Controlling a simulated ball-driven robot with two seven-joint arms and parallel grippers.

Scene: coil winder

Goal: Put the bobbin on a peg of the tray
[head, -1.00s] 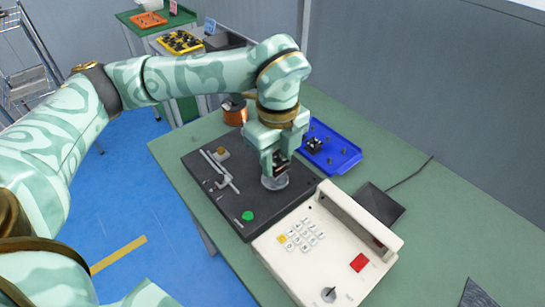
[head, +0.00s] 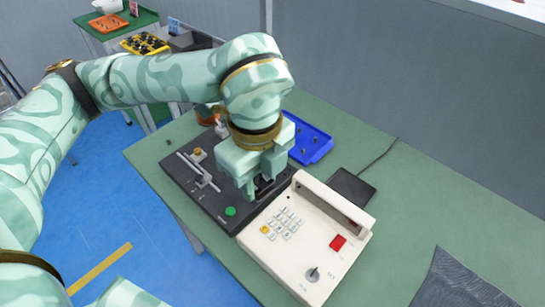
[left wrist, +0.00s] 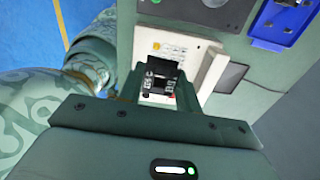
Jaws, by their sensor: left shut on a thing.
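My left gripper (head: 262,186) is shut on a black bobbin (head: 265,182). It holds the bobbin above the seam between the winder's black base (head: 210,200) and its cream keypad box. In the left wrist view the bobbin (left wrist: 160,78) sits between the fingers (left wrist: 158,92), with the keypad box behind it. The blue tray (head: 318,153) lies on the table behind the gripper, partly hidden by my left arm; a few pegs show. It also shows in the left wrist view (left wrist: 268,43), cut off at the top right. My right gripper is out of view.
The cream keypad box (head: 315,270) has a raised handle-like side. A copper wire spool (head: 207,115) stands behind the winder, partly hidden. A dark flat box (head: 352,187) with a cable lies at right.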

